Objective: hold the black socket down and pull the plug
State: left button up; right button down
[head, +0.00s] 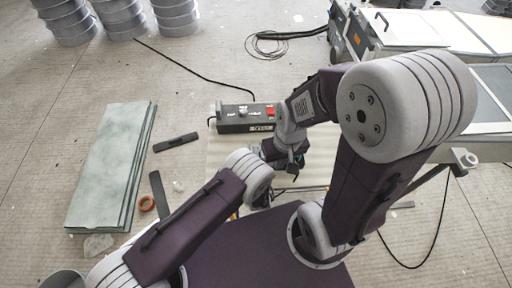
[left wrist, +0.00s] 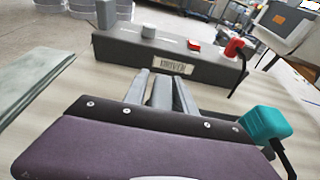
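The black socket is a long black box with a label plate, a grey knob and a red switch; it lies on a pale surface in the head view (head: 232,128) and ahead in the left wrist view (left wrist: 120,50). A red plug (left wrist: 233,47) sits at its right end with a dark lead hanging down. My right gripper is hard to make out among the arms in the head view.
A grey-framed bench (head: 425,30) stands at the right. A black lead (head: 195,72) runs behind the box. My large right elbow blocks much of the right side.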

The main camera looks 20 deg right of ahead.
pick_arm(q)
grip_shut()
dwell(1.1)
